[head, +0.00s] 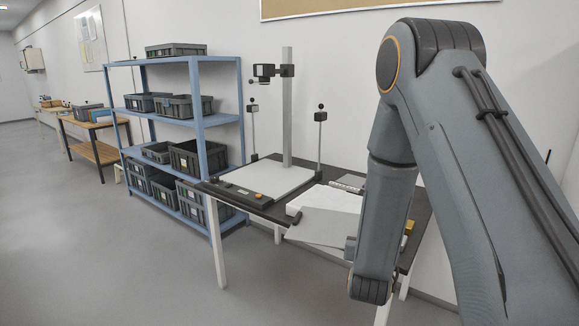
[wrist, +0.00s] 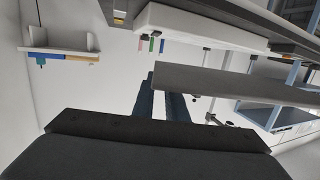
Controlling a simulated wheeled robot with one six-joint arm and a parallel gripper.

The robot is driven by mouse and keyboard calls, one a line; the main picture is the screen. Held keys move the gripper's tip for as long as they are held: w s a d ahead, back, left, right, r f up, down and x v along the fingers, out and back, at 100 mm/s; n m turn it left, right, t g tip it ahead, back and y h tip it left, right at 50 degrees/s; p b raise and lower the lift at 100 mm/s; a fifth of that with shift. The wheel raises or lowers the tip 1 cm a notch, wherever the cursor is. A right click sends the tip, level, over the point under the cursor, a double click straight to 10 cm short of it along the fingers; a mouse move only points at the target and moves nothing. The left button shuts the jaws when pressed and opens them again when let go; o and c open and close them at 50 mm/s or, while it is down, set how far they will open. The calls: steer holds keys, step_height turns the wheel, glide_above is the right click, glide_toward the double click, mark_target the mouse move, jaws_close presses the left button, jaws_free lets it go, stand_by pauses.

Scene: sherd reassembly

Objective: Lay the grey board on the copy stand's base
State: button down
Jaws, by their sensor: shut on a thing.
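The copy stand (head: 287,105) stands on the dark table, its upright column carrying a camera (head: 266,71) above a pale flat base (head: 270,179). The grey board (head: 322,229) is at the table's front edge, right of the base and apart from it. In the wrist view the board (wrist: 235,84) shows as a long grey slab just beyond the fingers of my gripper (wrist: 161,100). My gripper is shut on the board's near edge. In the head view my arm hides most of the gripper and part of the board.
Lamps on thin posts (head: 319,130) flank the base. A white block (head: 312,199) lies behind the board. A blue shelf rack (head: 193,125) with grey crates stands left. Floor in front is clear.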

steer(key=s+a+f+n+t+y+b, duration=0.1)
steer(key=s+a+f+n+y, duration=0.2)
steer(key=f, duration=0.5)
steer(key=s+a+f+n+y, duration=0.1)
steer(key=s+a+f+y, duration=0.1)
steer(key=s+f, duration=0.35)
steer(key=s, duration=0.1)
steer(key=s+b, duration=0.1)
steer(key=s, duration=0.1)
steer(key=shift+s+d+r, duration=0.1)
steer(key=shift+s+d, duration=0.1)
steer(key=shift+s, duration=0.1)
steer(key=shift+r, duration=0.1)
